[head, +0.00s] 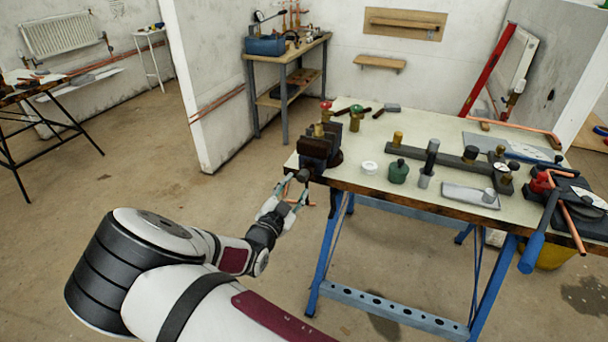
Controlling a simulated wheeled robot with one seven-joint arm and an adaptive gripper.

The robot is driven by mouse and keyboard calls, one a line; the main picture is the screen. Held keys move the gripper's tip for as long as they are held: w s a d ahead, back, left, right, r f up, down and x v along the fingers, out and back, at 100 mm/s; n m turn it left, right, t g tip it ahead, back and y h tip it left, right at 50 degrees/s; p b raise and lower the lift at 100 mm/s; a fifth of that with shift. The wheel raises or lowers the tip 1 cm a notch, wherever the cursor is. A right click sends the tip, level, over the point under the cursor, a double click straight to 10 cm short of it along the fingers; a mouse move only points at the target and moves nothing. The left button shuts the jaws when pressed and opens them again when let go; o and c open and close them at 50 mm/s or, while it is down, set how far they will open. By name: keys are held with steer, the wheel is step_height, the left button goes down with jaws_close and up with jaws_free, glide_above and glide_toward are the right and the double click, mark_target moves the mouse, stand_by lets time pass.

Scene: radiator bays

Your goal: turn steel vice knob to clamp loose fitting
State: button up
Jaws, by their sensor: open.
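A dark vice (319,152) is fixed at the near left corner of the workbench (345,175). A brass fitting (318,130) stands upright at the vice's jaws; I cannot tell how tightly it sits. A small dark round knob (302,176) shows at the front of the vice, just past the bench edge; its steel finish is hard to make out. My gripper (290,188) is open, with its fingertips close to the knob. At this size I cannot tell whether they touch it. My wrist is below and left of the vice.
The bench top holds a white tape roll (369,168), a green bottle (399,171), a dark manifold bar (440,160) and a grey tray (470,195). Blue bench legs (330,245) stand right of my arm. The floor (150,235) on the left is clear.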

mark_target(301, 179)
steer(key=shift+w, duration=0.1)
steer(key=shift+b+x, duration=0.85)
steer(key=shift+x, duration=1.6)
steer(key=shift+c, duration=0.6)
